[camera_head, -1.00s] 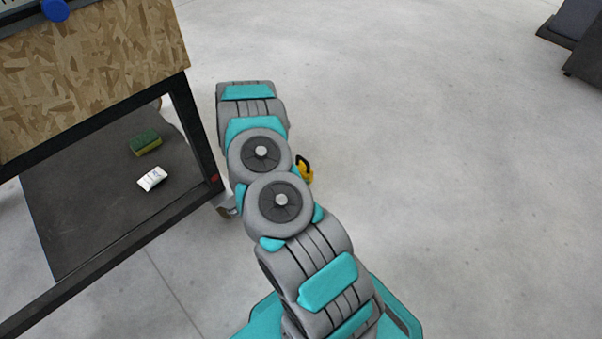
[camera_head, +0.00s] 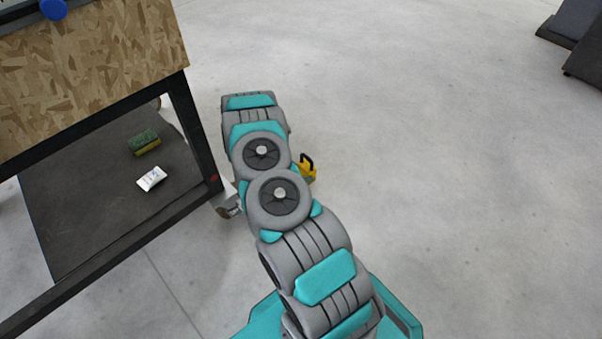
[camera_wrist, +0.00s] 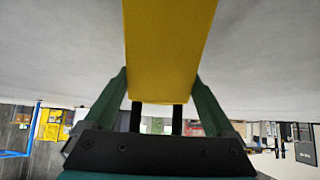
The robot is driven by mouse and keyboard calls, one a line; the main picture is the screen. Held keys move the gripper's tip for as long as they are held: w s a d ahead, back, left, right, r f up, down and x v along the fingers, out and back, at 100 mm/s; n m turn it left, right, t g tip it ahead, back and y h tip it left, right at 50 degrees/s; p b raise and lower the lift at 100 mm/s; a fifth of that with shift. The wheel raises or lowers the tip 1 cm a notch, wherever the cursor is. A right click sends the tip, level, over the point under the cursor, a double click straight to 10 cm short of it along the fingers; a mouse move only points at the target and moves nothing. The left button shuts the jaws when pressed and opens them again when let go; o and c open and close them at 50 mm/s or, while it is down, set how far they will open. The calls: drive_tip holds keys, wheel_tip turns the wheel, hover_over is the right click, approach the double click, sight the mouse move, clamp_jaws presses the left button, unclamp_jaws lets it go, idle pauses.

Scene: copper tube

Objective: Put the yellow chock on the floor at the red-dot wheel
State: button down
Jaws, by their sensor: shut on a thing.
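The yellow chock (camera_head: 309,172) shows just right of my arm in the head view, with a black loop handle on top. In the wrist view the yellow chock (camera_wrist: 168,50) fills the upper middle, between the fingers of my gripper (camera_wrist: 162,95), which is shut on it. In the head view my arm hides the gripper. The red dot (camera_head: 214,178) is on the cart's near right leg, above a caster wheel (camera_head: 230,208) on the floor. The chock is to the right of this wheel and apart from it. Its height above the floor is hard to tell.
The cart has a wood-board upper part (camera_head: 90,70) and a dark lower shelf (camera_head: 85,215). A green and yellow sponge (camera_head: 145,141) and a small white packet (camera_head: 151,179) lie on that shelf. Dark objects (camera_head: 580,40) stand at the far right. The floor (camera_head: 450,180) between is clear.

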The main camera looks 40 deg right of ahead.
unclamp_jaws()
drive_tip(key=shift+f, duration=0.1)
drive_tip(key=shift+v, duration=3.85)
